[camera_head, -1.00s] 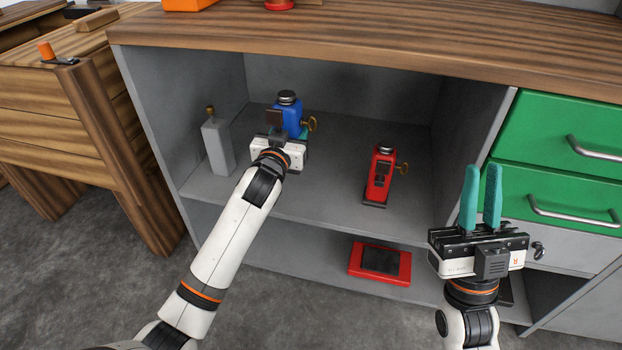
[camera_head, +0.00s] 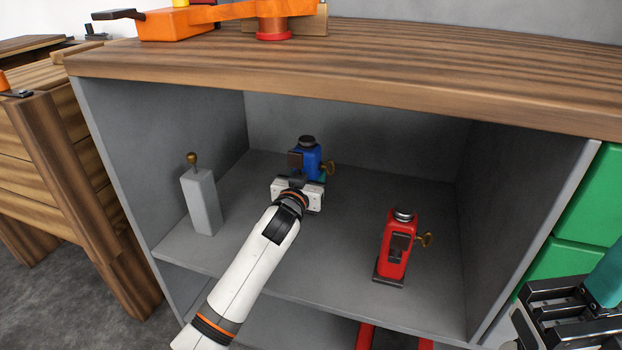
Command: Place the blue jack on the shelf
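The blue jack (camera_head: 312,161), with a dark round top and a brass key on its right side, is upright in the upper compartment of the grey shelf unit (camera_head: 345,240), near the back. My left gripper (camera_head: 300,180) reaches in from the front and is on the jack; a teal finger shows at the jack's right side. The gripper body hides the jack's base, so I cannot tell whether it touches the board. My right gripper (camera_head: 598,290) is at the lower right edge, partly cut off, with one teal finger showing.
A red jack (camera_head: 395,246) stands on the same board at the right. A grey post with a brass knob (camera_head: 202,200) stands at the left. The wooden top (camera_head: 380,82) overhangs the compartment. Green drawers (camera_head: 582,230) are at the right. Board between the jacks is clear.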

